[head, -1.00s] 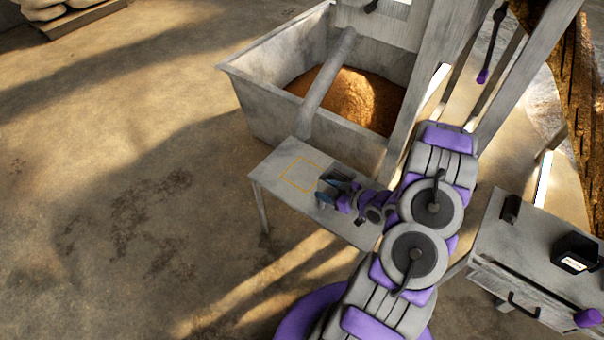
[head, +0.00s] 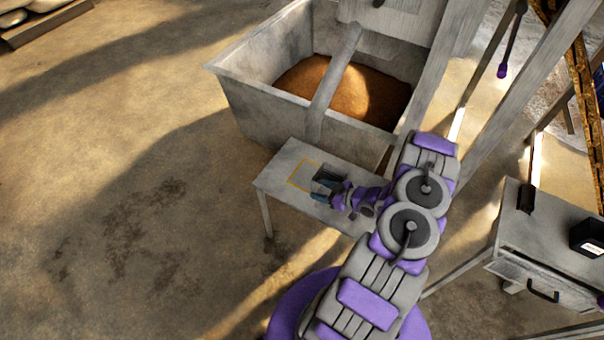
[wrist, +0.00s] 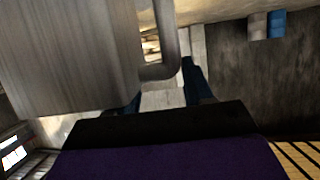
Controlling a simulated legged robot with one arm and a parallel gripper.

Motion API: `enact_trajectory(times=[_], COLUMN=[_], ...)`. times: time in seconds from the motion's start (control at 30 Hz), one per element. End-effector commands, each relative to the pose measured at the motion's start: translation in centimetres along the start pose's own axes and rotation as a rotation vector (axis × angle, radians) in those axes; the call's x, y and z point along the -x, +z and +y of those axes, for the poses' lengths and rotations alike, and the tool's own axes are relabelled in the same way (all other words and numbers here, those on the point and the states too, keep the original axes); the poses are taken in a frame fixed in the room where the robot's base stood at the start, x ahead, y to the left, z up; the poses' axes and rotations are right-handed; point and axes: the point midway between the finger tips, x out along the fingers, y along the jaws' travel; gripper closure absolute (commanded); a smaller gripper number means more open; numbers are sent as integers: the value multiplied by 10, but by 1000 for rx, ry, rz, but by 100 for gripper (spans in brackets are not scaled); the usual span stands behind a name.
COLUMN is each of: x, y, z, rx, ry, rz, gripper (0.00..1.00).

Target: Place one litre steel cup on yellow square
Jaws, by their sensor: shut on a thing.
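The steel cup fills the upper left of the wrist view (wrist: 80,55), with its bent handle on its right side. My gripper (wrist: 168,88) is shut on this handle, a blue finger showing on each side. The yellow square (head: 296,172) is an outline on the tabletop. The cup and gripper overlap its right part in the picture. I cannot tell whether the cup touches the table.
The small grey table (head: 275,180) stands before a large metal trough (head: 255,115) of brown grain. A slanting pipe (head: 335,80) comes down at the trough's front. A metal cabinet (head: 535,235) stands at right. The floor at left is open.

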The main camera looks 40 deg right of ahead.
Motion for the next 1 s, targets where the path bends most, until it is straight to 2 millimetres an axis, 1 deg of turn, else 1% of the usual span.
enact_trajectory(times=[0.03, 0.1, 0.3, 0.43, 0.57, 0.73, 0.8, 1.0], x=[-13, -27, -67, -88, -100, -106, -112, -124], y=[-2, -7, -20, -27, -31, -32, -34, -5], z=[4, 11, 32, 44, 55, 59, 61, 59], rx=[7, 5, 11, 7, 6, 2, 1, 0], ry=[-5, -6, -2, -1, 0, -1, -3, -1], rz=[0, 0, -1, 1, 3, 2, 2, 0], gripper=[100, 100, 100, 100, 100, 100, 100, 100])
